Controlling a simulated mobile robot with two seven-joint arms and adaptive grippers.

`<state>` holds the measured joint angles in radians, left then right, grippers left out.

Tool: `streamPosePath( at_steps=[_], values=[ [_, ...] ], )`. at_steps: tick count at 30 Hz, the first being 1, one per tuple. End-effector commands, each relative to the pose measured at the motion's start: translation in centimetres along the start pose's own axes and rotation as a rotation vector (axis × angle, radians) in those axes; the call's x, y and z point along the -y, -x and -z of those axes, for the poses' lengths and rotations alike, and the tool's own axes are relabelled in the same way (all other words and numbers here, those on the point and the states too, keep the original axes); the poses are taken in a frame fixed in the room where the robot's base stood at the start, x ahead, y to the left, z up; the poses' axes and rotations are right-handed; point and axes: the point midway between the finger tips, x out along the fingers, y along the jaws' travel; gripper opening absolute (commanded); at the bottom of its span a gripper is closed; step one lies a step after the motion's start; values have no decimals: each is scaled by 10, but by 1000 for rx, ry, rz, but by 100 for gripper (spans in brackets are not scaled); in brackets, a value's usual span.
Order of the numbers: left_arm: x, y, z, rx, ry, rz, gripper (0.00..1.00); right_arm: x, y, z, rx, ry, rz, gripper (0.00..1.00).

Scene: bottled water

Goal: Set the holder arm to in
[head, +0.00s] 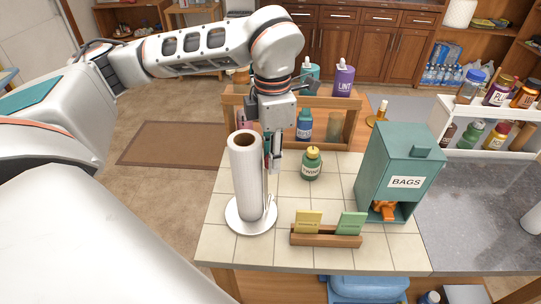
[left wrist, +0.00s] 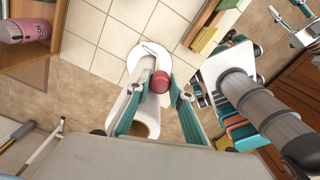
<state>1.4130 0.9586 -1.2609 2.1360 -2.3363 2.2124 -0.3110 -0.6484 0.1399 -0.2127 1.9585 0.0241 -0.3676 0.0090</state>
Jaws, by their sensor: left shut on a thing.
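The paper towel holder has a white round base (head: 236,222) on the tiled counter, and a white roll (head: 247,180) stands upright on it. Its thin holder arm (head: 267,190) stands at the right side of the roll. My left gripper (head: 273,158) points down beside the roll's upper right. In the left wrist view the teal fingers (left wrist: 159,88) close on a red knob (left wrist: 160,82), which I take as the arm's top. The roll (left wrist: 146,122) shows partly between the fingers. A white and teal part at that view's top right may be my right gripper; its jaws are unclear.
A teal BAGS dispenser (head: 400,150) is farther right. A wooden card holder (head: 325,239) lies in front, and a wooden rack (head: 232,101) with bottles stands behind. Bare tiles (head: 350,180) lie between.

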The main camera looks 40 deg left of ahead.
Motion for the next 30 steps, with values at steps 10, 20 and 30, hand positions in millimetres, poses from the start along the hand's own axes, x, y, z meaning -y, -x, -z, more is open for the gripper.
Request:
streamPosePath(
  at_steps=[10,20,30],
  values=[
    [0,1,-2,1,38,-1,0,0,0,0,0,0,0,38],
    [0,0,-2,1,38,-1,38,-1,0,3,-6,0,-1,38],
    [0,26,-3,4,38,-3,38,-1,0,2,-3,1,-1,38]
  ],
)
